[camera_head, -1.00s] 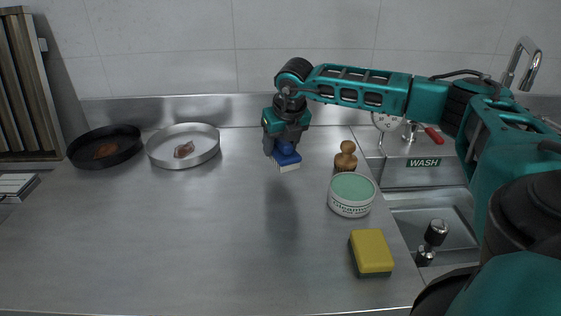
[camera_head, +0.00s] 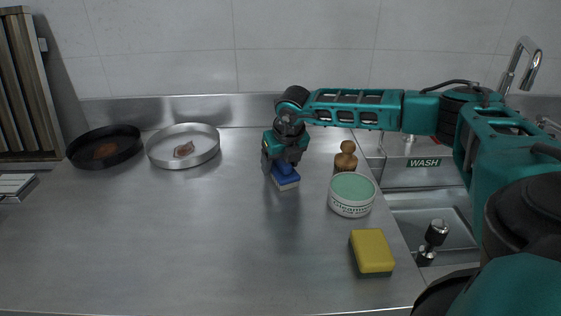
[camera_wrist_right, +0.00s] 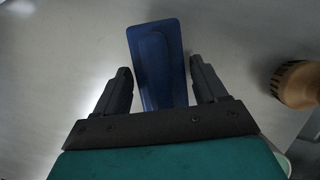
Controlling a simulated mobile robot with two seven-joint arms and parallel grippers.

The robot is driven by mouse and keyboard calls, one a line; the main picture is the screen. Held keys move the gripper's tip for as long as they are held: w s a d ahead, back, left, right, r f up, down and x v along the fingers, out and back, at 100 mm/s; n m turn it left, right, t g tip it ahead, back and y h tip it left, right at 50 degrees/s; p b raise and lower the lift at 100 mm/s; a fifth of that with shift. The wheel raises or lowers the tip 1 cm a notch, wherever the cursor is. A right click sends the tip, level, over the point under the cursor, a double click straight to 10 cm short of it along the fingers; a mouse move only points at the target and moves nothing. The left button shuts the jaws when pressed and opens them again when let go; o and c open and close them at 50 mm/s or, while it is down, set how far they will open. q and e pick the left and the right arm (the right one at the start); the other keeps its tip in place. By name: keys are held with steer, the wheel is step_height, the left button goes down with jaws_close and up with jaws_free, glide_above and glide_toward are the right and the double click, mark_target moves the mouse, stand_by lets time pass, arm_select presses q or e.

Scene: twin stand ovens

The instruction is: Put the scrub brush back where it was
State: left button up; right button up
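The scrub brush (camera_head: 286,181), blue with pale bristles, is on the steel counter just left of the white tub, bristles down. My right gripper (camera_head: 284,163) is right above it with its fingers on either side of the blue top. In the right wrist view the blue brush (camera_wrist_right: 158,62) lies between the two fingers (camera_wrist_right: 160,78), with a narrow gap showing on each side, so the gripper looks open around it. Whether the bristles fully touch the counter is hard to see. My left gripper is not in view.
A wooden knob-handled brush (camera_head: 345,160) and a white tub with a green top (camera_head: 352,195) stand to the right; a yellow sponge (camera_head: 372,250) lies nearer. The sink (camera_head: 440,228) is further right. Two round pans (camera_head: 105,147) (camera_head: 205,152) sit back left. The counter's middle is clear.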

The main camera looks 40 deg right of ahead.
steer(key=shift+o, duration=0.9)
steer(key=shift+r, duration=0.2)
steer(key=v, duration=1.2)
